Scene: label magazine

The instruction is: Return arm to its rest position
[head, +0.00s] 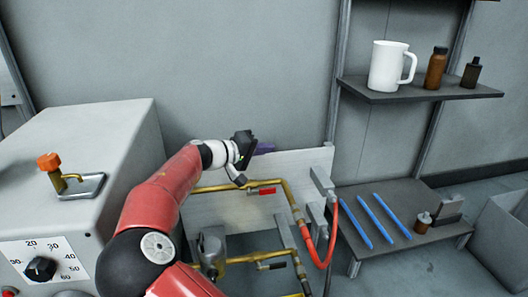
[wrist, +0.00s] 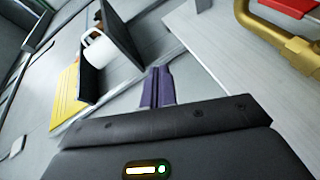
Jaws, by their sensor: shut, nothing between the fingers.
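My red arm reaches up from the bottom of the head view. My gripper (head: 264,148) is at its far end, in front of the grey wall and above the brass pipes. In the wrist view its purple fingers (wrist: 157,86) lie together, shut and empty. No object touches the fingers in either view.
A grey machine (head: 95,135) with an orange-knobbed valve (head: 50,163) stands at left. Brass pipes (head: 232,187) run on a pale panel (head: 300,165) below the gripper. At right, a shelf (head: 420,95) holds a white mug (head: 388,66) and bottles; blue rods (head: 380,218) lie on a lower shelf.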

